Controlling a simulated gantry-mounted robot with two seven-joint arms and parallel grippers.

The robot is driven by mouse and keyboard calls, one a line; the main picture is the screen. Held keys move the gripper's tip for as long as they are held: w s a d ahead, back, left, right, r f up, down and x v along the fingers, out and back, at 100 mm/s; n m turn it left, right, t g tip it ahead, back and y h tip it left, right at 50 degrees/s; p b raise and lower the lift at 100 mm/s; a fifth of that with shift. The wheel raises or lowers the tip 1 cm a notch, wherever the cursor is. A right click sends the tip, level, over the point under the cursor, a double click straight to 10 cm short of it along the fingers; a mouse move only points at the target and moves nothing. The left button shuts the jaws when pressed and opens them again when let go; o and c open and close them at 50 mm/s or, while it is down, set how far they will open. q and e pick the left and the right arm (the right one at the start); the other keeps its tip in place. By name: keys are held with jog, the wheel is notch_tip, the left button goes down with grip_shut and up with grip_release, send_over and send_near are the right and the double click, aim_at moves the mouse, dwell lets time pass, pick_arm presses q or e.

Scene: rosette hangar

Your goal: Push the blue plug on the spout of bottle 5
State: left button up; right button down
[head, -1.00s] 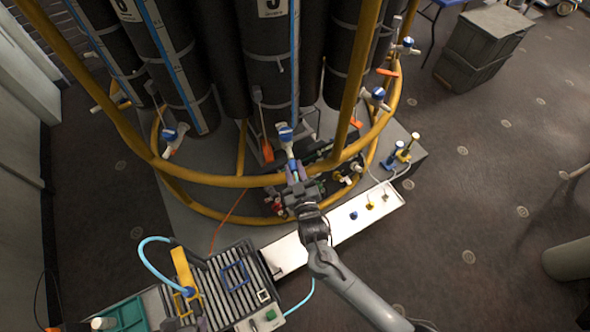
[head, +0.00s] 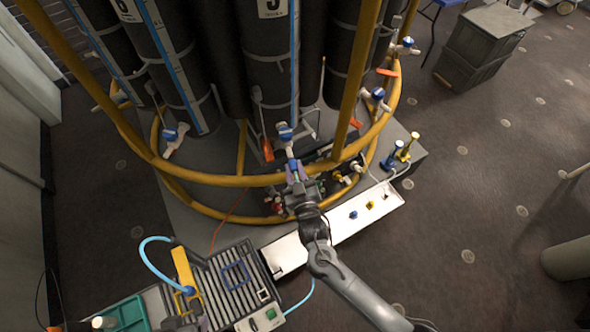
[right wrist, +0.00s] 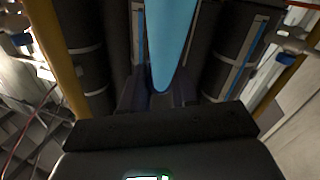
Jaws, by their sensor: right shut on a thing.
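Bottle 5 (head: 283,60) is the tall black cylinder at the top middle, with a blue level strip. Its white spout with a blue cap-like part (head: 285,133) sticks out above the yellow rail. My right gripper (head: 294,168) is just below that spout in the head view. It is shut on a light-blue tapered piece, apparently the blue plug (right wrist: 172,45), which fills the top middle of the right wrist view. Whether the plug touches the spout is hidden by the gripper.
A yellow ring rail (head: 225,181) runs around the bottles close to my gripper. A white tray (head: 335,228) with a blue and a yellow small piece lies beside my right arm. A grey slatted box (head: 225,283) stands at lower left. Neighbouring spouts flank bottle 5.

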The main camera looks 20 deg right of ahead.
jog(key=shift+w, duration=0.2)
jog(key=shift+w+d, duration=0.1)
jog(key=shift+w, duration=0.25)
jog(key=c, duration=0.8)
grip_release()
jog(key=s, duration=0.3)
jog(key=s+a, duration=0.1)
jog(key=s, duration=0.6)
jog(key=shift+s+a+b, duration=0.2)
jog(key=shift+s+b, duration=0.15)
